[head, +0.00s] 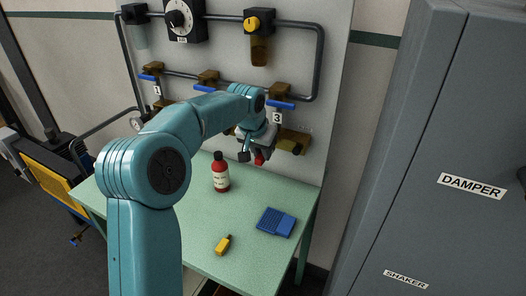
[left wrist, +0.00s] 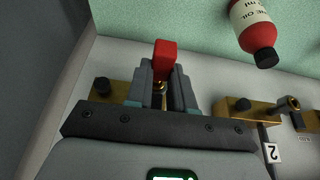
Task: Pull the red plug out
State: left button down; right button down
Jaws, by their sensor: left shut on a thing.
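The red plug (left wrist: 165,55) shows between the fingers of my left gripper (left wrist: 161,88) in the left wrist view, with a bit of brass stem just behind it. The gripper is shut on it. In the head view my left gripper (head: 256,152) is at the panel below the tag 3, and the red plug (head: 260,159) shows at its tips. A brass block (head: 292,142) sits on the panel there, partly hidden by the gripper. I cannot tell whether the plug is still seated in the block. My right gripper is not in view.
A red oil bottle (head: 220,172) stands on the green table (head: 200,220) left of the gripper. A blue object (head: 276,222) and a yellow object (head: 223,244) lie nearer. Blue-handled valves (head: 281,104) and pipes are above. A grey cabinet (head: 440,130) stands right.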

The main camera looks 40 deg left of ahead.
pick_arm(q)
jog(key=shift+s+d+b, duration=0.3)
jog(key=shift+s+b, duration=0.45)
jog(key=shift+s, duration=0.15)
